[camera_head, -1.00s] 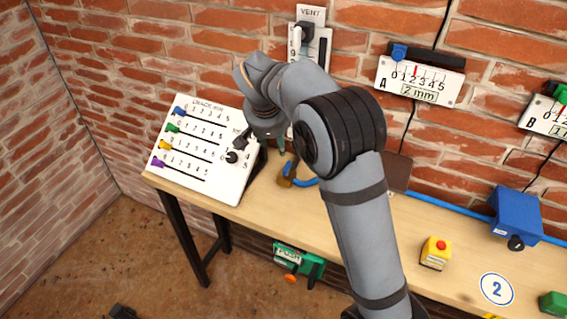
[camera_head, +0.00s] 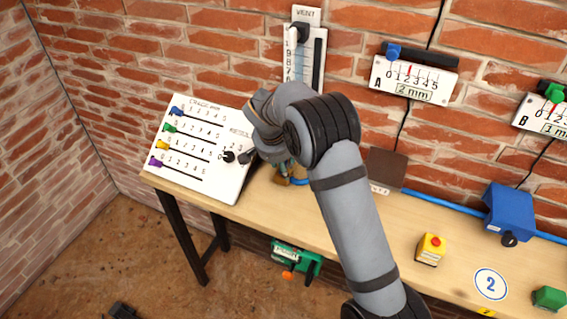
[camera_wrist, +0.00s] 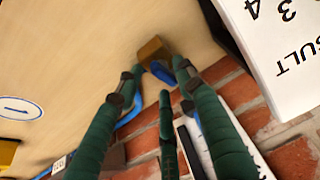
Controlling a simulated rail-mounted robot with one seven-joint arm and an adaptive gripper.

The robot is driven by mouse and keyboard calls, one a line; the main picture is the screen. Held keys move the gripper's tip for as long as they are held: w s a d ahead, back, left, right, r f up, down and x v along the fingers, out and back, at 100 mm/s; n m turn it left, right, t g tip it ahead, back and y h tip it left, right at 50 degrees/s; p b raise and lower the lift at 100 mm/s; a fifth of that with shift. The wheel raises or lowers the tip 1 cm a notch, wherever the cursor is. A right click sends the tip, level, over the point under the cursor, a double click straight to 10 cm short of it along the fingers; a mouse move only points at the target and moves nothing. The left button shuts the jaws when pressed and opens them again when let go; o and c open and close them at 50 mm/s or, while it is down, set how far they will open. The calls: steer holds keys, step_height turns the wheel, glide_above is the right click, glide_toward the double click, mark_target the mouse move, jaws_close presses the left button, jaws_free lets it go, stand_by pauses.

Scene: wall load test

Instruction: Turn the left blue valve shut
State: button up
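The left valve has a brass body and a blue handle. In the head view, its brass body (camera_head: 282,181) sits at the back of the table, right of the crack panel, with its upper part hidden by my gripper (camera_head: 287,167). In the wrist view, the brass body (camera_wrist: 152,47) and blue handle (camera_wrist: 162,72) lie just beyond the tips of my gripper (camera_wrist: 158,75). Its green fingers are spread, two on either side of the handle and one below it. I see no finger closed on the handle; contact cannot be told.
A white crack panel (camera_head: 190,182) with coloured sliders and a black knob (camera_head: 229,156) stands close left of my gripper. A vent gauge (camera_head: 319,75) is on the brick wall behind. A blue pipe (camera_head: 440,201) runs right to a blue box (camera_head: 513,210). A yellow button box (camera_head: 430,250) stands in front.

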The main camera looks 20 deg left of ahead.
steer(key=shift+w+f, duration=0.15)
steer(key=shift+c, duration=0.9)
steer(key=c, duration=0.7)
jaws_close()
